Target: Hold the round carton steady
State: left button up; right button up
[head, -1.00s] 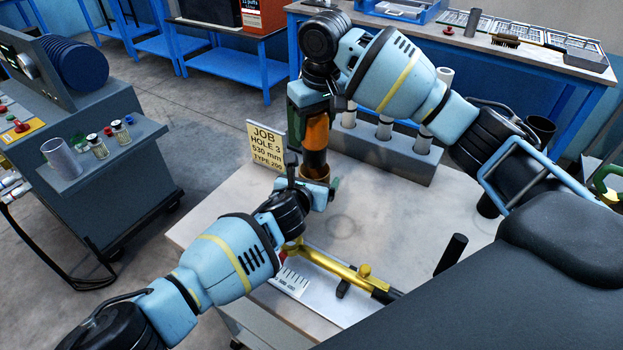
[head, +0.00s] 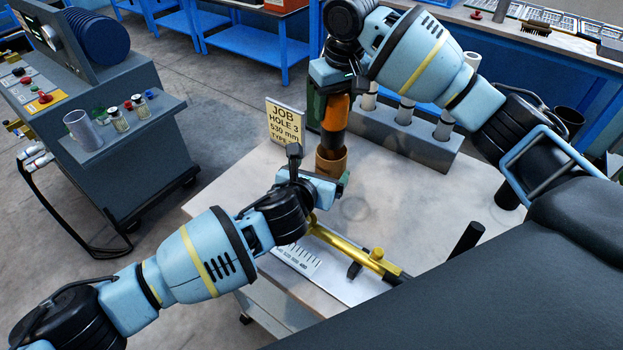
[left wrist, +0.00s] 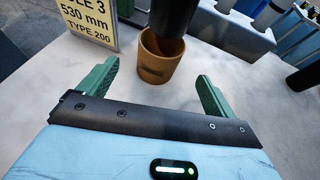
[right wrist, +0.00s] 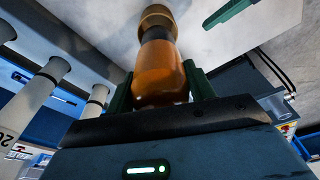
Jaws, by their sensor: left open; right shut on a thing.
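The round carton (head: 331,160) is a brown open cup standing upright on the pale table. In the left wrist view the carton (left wrist: 161,62) shows a dark label on its side. My left gripper (left wrist: 158,72) is open and empty, with the carton beyond its fingertips and apart from them; it also shows in the head view (head: 325,185). My right gripper (right wrist: 158,80) is shut on an orange and black cylinder (head: 335,115), held above the carton. The cylinder's black lower end overlaps the carton's mouth; how deep it sits is hidden.
A job sign (head: 286,122) stands left of the carton. A grey rack (head: 420,148) with pale tubes stands behind right. A yellow tool (head: 350,252) lies in front beside a white ruled plate (head: 298,256). The table right of the carton is mostly clear.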

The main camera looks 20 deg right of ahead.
pick_arm(q)
jog(key=shift+v, duration=2.35)
